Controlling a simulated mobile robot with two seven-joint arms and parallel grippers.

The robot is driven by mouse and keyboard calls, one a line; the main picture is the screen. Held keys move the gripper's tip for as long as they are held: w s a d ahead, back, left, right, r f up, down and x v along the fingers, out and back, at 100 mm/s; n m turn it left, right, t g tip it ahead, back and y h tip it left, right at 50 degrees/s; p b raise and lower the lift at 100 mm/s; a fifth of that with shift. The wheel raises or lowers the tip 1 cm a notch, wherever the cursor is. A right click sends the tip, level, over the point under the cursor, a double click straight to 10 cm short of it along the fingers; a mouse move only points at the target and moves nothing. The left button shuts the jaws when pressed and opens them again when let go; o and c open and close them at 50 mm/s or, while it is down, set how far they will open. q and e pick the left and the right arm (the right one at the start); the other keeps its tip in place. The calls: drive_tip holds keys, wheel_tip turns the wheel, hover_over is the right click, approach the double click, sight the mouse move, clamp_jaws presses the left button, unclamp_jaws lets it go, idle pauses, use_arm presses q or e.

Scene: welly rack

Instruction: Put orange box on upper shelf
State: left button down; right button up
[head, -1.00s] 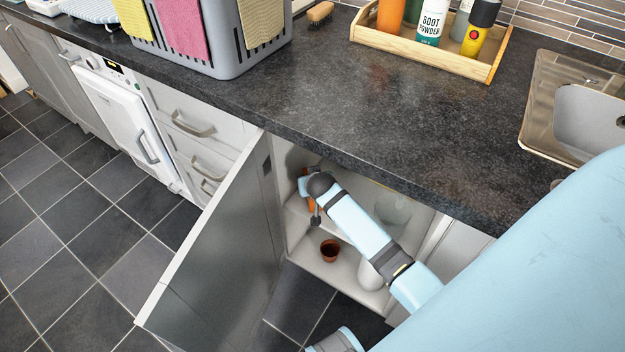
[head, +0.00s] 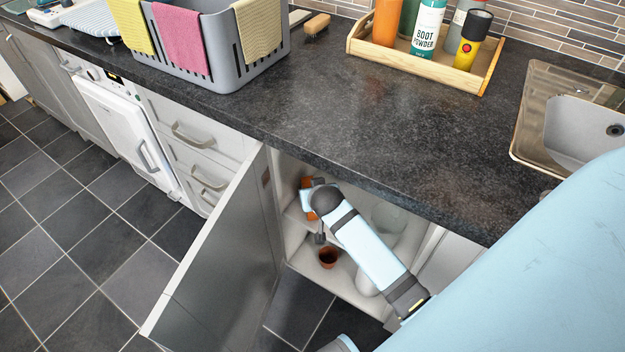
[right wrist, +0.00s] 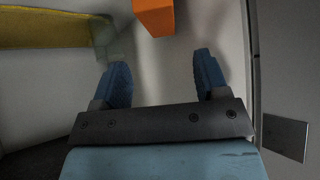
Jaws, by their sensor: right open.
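The orange box (head: 306,206) is inside the open cupboard, at the left end of the upper shelf (head: 294,217), partly hidden behind my right wrist. In the right wrist view, part of the orange box (right wrist: 154,16) shows at the top edge, ahead of the fingertips and apart from them. My right gripper (right wrist: 160,68) is open, with nothing between its blue fingers. In the head view my right arm reaches into the cupboard and hides most of the shelf. My left gripper is not in view.
The cupboard door (head: 222,260) stands open on the left. A brown pot (head: 329,257) stands on the lower level, beside a pale container partly behind my arm. The worktop (head: 330,110) overhangs the cupboard. A yellow thing (right wrist: 50,30) lies left of the gripper.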

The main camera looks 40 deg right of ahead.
drive_tip(key=s+a+r+n+t+y, duration=0.2)
drive_tip(key=s+a+r+n+y, duration=0.2)
drive_tip(key=s+a, duration=1.2)
drive_tip(key=s+n+y, duration=0.3)
drive_tip(key=shift+s+r+n+t, duration=0.15)
drive_tip(key=shift+s+n+t, duration=0.15)
drive_tip(key=shift+t, duration=0.1)
